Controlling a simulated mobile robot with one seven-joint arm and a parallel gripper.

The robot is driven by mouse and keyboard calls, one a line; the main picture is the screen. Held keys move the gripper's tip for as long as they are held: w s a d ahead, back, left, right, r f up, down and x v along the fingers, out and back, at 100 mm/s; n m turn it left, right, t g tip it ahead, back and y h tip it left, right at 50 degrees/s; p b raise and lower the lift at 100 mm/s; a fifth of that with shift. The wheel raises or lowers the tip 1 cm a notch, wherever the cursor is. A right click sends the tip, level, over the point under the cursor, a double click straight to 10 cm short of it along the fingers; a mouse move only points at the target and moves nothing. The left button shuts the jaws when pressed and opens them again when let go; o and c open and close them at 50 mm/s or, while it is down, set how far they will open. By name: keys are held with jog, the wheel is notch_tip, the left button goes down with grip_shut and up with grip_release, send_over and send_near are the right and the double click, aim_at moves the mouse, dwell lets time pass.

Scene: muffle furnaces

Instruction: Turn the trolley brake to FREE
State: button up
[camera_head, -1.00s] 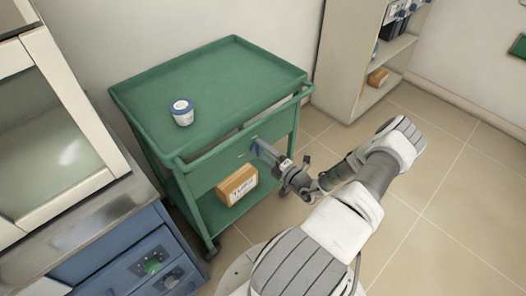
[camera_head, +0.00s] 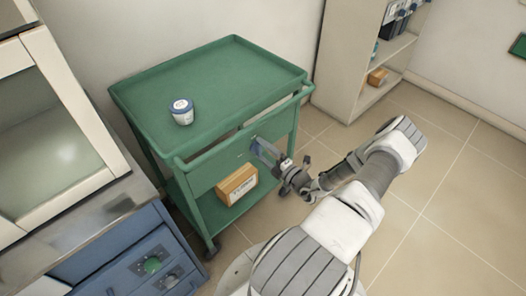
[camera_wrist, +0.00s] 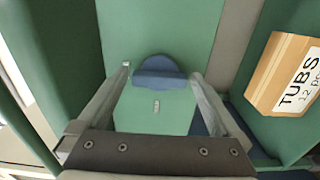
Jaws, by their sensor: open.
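The green trolley (camera_head: 215,88) stands against the wall. Its brake knob (camera_wrist: 160,66) is a blue disc with a raised grip bar on the green end panel. In the wrist view the bar lies roughly level across the picture. A small pale label (camera_wrist: 156,105) sits below the knob, too small to read. My gripper (camera_head: 266,150) is open at the trolley's end panel. In the wrist view its fingers stand on either side of the knob, with gaps visible. In the head view the gripper mostly hides the knob.
A white, blue-banded tub (camera_head: 182,112) stands on the trolley top. A carton marked TUBS (camera_head: 237,186) lies on the lower shelf, close right of my gripper in the wrist view. The trolley's handle rail (camera_head: 245,127) runs above my gripper. Blue drawers (camera_head: 140,262) stand at left.

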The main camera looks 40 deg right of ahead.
jog(key=s+d+p, duration=0.1)
jog(key=s+p, duration=0.1)
jog(key=s, duration=1.5)
jog(key=shift+s+d, duration=0.15)
jog(key=shift+d, duration=0.05)
